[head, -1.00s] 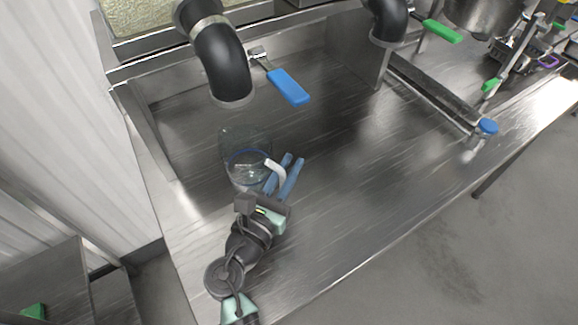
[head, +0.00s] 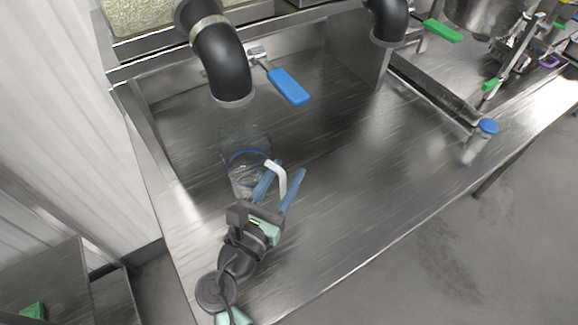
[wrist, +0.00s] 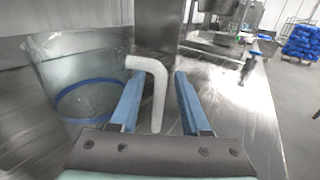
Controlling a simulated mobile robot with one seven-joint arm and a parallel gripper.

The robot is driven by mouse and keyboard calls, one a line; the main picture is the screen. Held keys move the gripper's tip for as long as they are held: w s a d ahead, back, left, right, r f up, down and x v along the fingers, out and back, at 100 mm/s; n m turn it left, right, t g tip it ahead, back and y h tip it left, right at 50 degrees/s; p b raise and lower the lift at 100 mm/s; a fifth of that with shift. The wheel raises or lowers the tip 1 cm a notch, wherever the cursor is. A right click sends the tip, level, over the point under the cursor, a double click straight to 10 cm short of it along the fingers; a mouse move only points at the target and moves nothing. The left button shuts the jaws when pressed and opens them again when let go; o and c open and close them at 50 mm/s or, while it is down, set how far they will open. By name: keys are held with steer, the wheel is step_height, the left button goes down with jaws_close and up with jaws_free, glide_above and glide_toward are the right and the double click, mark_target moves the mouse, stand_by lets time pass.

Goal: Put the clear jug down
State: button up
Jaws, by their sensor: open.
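The clear jug (head: 243,170) stands upright on the steel counter, with a blue band round it and a white handle (head: 279,176) on its right side. In the wrist view the jug (wrist: 85,85) is at the left and its handle (wrist: 156,92) sits between my fingers. My gripper (head: 290,168) is open, its two blue fingers on either side of the handle with gaps. In the wrist view my gripper (wrist: 156,80) shows both fingers apart from the handle. The jug's base is partly hidden by my gripper.
A black pipe spout (head: 228,70) hangs behind the jug, with a blue lever (head: 288,87) beside it. A clear container with a blue lid (head: 487,127) stands at the counter's right. The steel counter (head: 370,180) right of the jug is clear.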

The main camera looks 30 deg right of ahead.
steer(key=v, duration=1)
steer(key=shift+b, duration=0.35)
